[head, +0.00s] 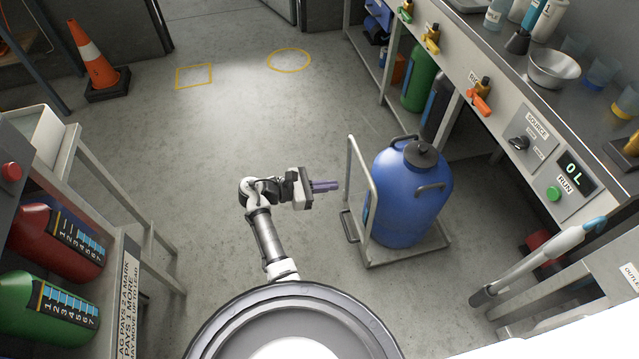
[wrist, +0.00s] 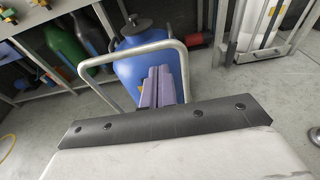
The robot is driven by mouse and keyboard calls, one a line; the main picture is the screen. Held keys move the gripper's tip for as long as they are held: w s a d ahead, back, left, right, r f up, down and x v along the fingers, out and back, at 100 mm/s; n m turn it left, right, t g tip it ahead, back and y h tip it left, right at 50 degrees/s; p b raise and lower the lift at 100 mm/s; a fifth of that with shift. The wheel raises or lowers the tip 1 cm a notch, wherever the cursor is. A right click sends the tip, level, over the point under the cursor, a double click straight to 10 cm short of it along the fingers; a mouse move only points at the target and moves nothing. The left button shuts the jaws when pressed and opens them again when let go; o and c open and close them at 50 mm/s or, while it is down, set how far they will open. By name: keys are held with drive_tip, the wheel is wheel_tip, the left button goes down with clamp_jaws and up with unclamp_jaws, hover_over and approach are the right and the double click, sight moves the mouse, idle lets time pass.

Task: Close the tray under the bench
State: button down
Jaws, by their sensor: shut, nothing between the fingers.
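I cannot clearly pick out a tray under the bench (head: 520,134) in either view. The blue drum on its cart hides part of the space below the bench. My gripper (head: 335,186) has purple fingers, shut and empty, above the open floor, just left of the cart's upright handle frame (head: 351,160). In the wrist view my gripper (wrist: 163,82) points toward the blue drum (wrist: 145,68), with the handle frame around its line of sight. I cannot tell whether the fingertips touch the frame.
The blue drum (head: 408,200) stands on a flat cart (head: 395,250) before the bench. Green (head: 418,78) and dark cylinders stand under the bench. A left rack (head: 125,215) holds red and green canisters. An orange cone (head: 92,60) stands far left. The middle floor is clear.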

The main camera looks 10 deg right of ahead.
drive_tip(key=d+f, duration=0.2)
drive_tip(key=d, duration=0.7)
drive_tip(key=shift+w, duration=0.2)
drive_tip(key=shift+r, duration=0.1)
drive_tip(key=d, duration=1.9)
drive_tip(key=shift+w+d, duration=0.25)
drive_tip(key=shift+d, duration=0.05)
drive_tip(key=w+d+b, duration=0.1)
drive_tip(key=d+b, duration=0.9)
drive_tip(key=d, duration=1)
drive_tip(key=shift+r+b, duration=0.25)
drive_tip(key=shift+b, duration=0.05)
